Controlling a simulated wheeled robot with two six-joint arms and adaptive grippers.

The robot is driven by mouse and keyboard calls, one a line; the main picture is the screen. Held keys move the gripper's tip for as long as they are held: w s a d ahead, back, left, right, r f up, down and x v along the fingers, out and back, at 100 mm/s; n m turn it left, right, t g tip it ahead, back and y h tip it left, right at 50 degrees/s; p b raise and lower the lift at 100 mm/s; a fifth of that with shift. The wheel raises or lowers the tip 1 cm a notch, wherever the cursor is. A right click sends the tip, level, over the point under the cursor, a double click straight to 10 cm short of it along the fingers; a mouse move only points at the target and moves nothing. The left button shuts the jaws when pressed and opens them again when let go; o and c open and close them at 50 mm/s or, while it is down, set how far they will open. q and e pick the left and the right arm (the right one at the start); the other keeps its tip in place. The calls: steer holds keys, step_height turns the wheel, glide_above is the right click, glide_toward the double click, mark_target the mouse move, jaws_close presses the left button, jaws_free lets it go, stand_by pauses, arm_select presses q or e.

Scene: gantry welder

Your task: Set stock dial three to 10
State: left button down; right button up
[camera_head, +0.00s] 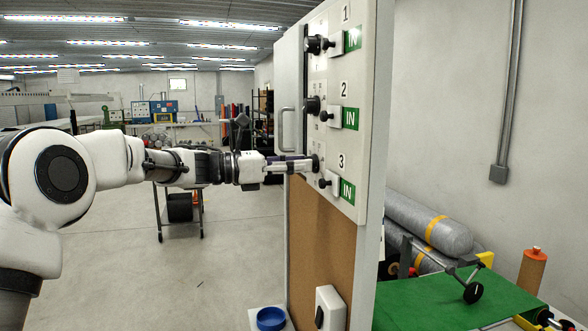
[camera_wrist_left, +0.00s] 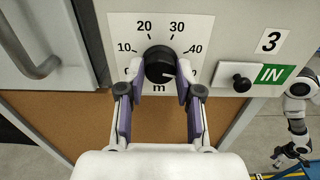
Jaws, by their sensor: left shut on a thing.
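Stock dial three is a black round knob (camera_wrist_left: 160,65) on a white scale plate marked 10, 20, 30 and 40. In the head view the knob (camera_head: 317,162) sits left of the number 3. My left gripper (camera_head: 308,164) reaches it from the left and is shut on it. In the left wrist view the fingers (camera_wrist_left: 161,76) hold the knob from both sides. A small light mark shows at the knob's lower right; I cannot read the setting surely. What looks like my right gripper (camera_wrist_left: 288,157) is small at the lower right, its jaws unclear.
A small black knob (camera_wrist_left: 241,83) and green IN label (camera_wrist_left: 273,73) lie right of the dial. Dials one (camera_head: 314,45) and two (camera_head: 312,106) are above. A door handle (camera_wrist_left: 28,55) is left. A green table (camera_head: 440,303) stands right of the panel.

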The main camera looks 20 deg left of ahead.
arm_select(q)
steer(key=shift+n+p, duration=0.95)
steer(key=shift+n, duration=15.85)
